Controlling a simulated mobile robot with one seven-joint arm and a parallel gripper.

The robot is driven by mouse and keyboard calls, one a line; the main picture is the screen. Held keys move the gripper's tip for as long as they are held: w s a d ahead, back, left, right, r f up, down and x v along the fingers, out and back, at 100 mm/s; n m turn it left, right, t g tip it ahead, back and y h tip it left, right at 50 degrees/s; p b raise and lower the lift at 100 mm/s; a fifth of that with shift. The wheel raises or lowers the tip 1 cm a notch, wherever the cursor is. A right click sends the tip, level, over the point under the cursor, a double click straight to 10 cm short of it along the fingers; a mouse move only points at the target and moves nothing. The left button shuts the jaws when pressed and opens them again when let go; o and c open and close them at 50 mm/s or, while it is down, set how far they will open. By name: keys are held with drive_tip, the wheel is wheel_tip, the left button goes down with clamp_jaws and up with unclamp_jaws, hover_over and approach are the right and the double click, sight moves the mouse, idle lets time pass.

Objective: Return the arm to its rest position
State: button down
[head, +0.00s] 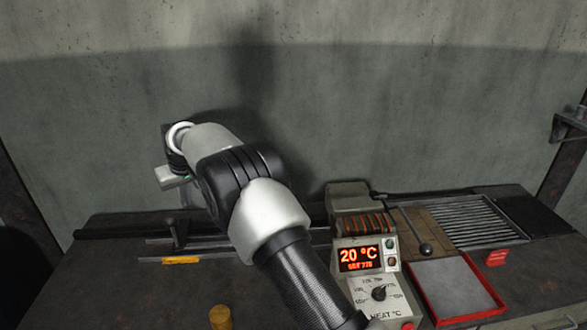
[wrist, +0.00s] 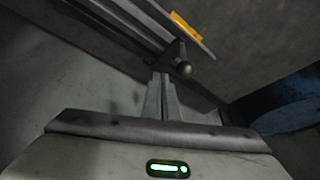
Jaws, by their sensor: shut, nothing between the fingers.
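My arm (head: 270,215) reaches up from the lower middle of the head view and bends to the left above the bench. My gripper (wrist: 162,98) shows in the wrist view with its two fingers together and nothing between them. In the head view only part of the hand (head: 172,177) shows at the arm's left end; its fingertips are not clear there. The hand is raised above the back left of the bench, apart from the things on it.
A heater box (head: 370,265) reading 20 °C stands right of my arm. A red-rimmed tray (head: 455,290), a grate (head: 475,222) and a ball-ended lever (head: 415,235) are further right. Rails with a knobbed lever (head: 177,235) and a yellow piece (head: 181,260) lie left. A yellow cylinder (head: 221,317) stands in front.

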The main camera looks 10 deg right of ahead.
drive_tip(key=s+d+r+m, duration=0.1)
drive_tip(key=s+d+r, duration=0.3)
drive_tip(key=d+r, duration=0.3)
drive_tip(key=s+d+r+m+t, duration=0.1)
drive_tip(key=s+d+r, duration=0.4)
drive_tip(key=d+r, duration=0.25)
drive_tip(key=s+d+r+m, duration=0.1)
drive_tip(key=s+d+r, duration=0.3)
drive_tip(key=d+r, duration=0.35)
drive_tip(key=s+d+r+m+h, duration=0.1)
drive_tip(key=s+d, duration=0.3)
drive_tip(key=s, duration=0.3)
drive_tip(key=s+d+r, duration=0.1)
drive_tip(key=s+d, duration=0.4)
drive_tip(key=s, duration=0.1)
drive_tip(key=s+d+f+m, duration=0.1)
drive_tip(key=s+d+f, duration=0.1)
drive_tip(key=s, duration=0.6)
drive_tip(key=s+d+f+m+h, duration=0.1)
drive_tip(key=s+d+f, duration=0.2)
drive_tip(key=s, duration=0.5)
drive_tip(key=shift+s+d+f+t, duration=0.3)
drive_tip(key=shift+f, duration=0.25)
